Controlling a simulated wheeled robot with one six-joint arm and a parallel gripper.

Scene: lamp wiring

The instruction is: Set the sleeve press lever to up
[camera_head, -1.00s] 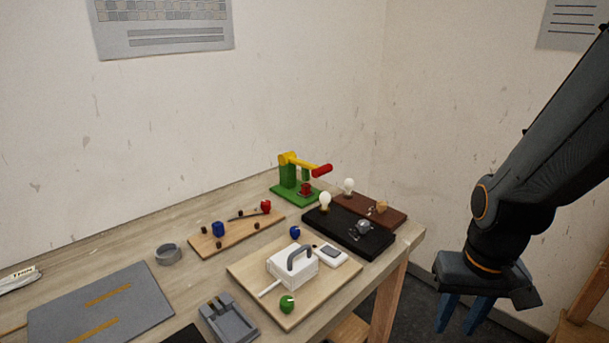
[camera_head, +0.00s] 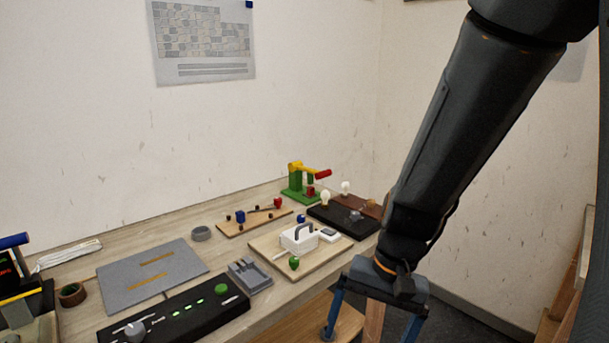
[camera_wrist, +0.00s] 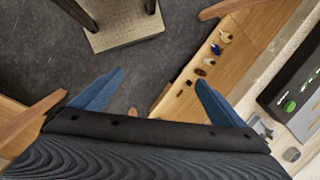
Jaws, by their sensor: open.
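The sleeve press (camera_head: 300,184) stands at the far end of the bench, green with a yellow arm. Its lever (camera_head: 323,174) has a red grip that points right, roughly level and tilted slightly down. A small red piece (camera_head: 310,191) sits beneath the arm on the green base. My gripper (camera_head: 371,335) hangs open and empty in front of the bench, well short of the press. In the wrist view, its blue fingers (camera_wrist: 150,88) are spread wide over the floor and a lower wooden shelf. The press does not show in the wrist view.
Near the press are a black board with bulbs (camera_head: 343,222) and a wooden board with a white handled block (camera_head: 298,238). A black panel with green lights (camera_head: 182,318) lies at the front edge. In the wrist view, several small parts lie on a lower shelf (camera_wrist: 232,58).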

